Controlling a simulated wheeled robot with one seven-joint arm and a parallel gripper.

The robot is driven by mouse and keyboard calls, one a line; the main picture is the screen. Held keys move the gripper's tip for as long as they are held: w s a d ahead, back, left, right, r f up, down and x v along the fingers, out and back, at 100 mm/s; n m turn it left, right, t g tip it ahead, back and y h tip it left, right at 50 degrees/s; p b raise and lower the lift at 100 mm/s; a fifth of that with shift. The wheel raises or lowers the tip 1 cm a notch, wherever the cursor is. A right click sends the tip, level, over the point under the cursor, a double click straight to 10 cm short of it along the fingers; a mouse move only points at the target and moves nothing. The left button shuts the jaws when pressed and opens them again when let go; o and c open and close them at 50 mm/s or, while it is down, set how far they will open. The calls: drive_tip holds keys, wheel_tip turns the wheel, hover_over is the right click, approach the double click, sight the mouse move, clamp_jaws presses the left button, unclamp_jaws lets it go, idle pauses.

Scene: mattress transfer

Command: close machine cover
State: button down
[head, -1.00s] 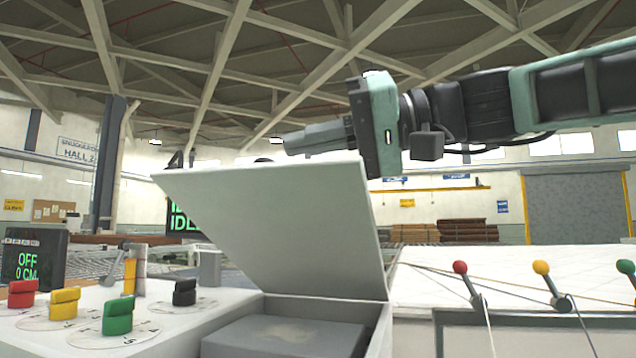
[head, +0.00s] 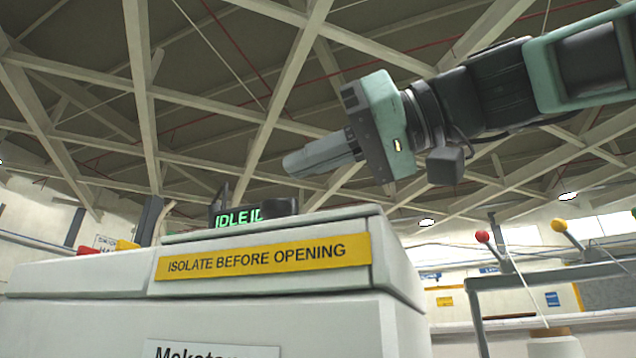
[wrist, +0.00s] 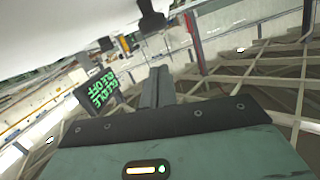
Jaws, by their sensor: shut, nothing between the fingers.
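The machine cover (head: 330,219) shows as a thin pale slab lying flat, or nearly flat, on top of the machine housing (head: 398,272). Its upper face is hidden from this low view. A dark knob (head: 280,207) stands at the cover's top. My gripper (head: 288,164) is shut and empty, above the cover and apart from it, pointing left. In the wrist view, its closed fingers (wrist: 155,88) show beside a white surface, probably the cover (wrist: 60,25), with a dark knob (wrist: 152,20) on it.
A yellow label (head: 264,257) reads "ISOLATE BEFORE OPENING" on the housing front. A green-lettered display (head: 238,218) stands behind the cover. Red (head: 482,237) and yellow (head: 559,226) lever knobs stand at the right. The space above the cover is free around my gripper.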

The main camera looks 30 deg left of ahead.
drive_tip(key=shift+s+f+n+t+b, duration=0.1)
drive_tip(key=shift+s+f+n+b, duration=0.1)
drive_tip(key=shift+f+b, duration=0.5)
drive_tip(key=shift+s+f+n+t+b, duration=0.1)
drive_tip(key=shift+s+f+n+b, duration=0.1)
drive_tip(key=shift+f+b, duration=0.4)
drive_tip(key=shift+s+f+n+t+b, duration=0.1)
drive_tip(key=shift+s+f+n+b, duration=0.1)
drive_tip(key=shift+f+b, duration=0.5)
drive_tip(key=shift+f, duration=0.15)
